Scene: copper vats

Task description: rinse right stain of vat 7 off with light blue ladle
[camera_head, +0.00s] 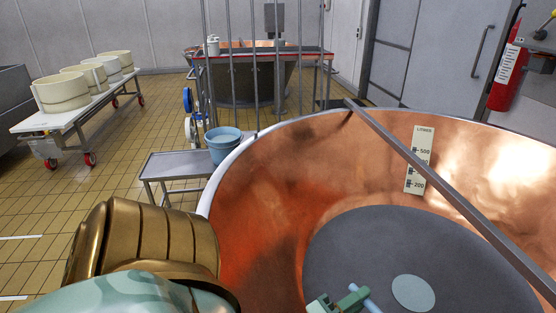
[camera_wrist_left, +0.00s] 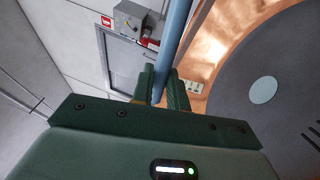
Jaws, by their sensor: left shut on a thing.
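A large copper vat (camera_head: 262,215) fills the right of the head view, with a dark grey round surface (camera_head: 345,250) low inside it. A pale blue disc (camera_head: 413,293) shows on that surface. My left gripper (camera_head: 338,302), with green fingers, is over the vat at the bottom edge. It is shut on the light blue ladle's handle (camera_head: 366,300). In the left wrist view the handle (camera_wrist_left: 176,35) runs up from between the fingers (camera_wrist_left: 160,88); the ladle's bowl is not visible. No stain is clearly told apart from the copper's reflections, and no vat number shows. My right gripper is not in view.
A grey metal bar (camera_head: 440,180) crosses over the vat. A white scale plate (camera_head: 418,160) is on its far wall. A blue bucket (camera_head: 222,148) stands on a grey bench (camera_head: 178,164) beside the vat. A trolley (camera_head: 85,108) with pale tubs stands at left.

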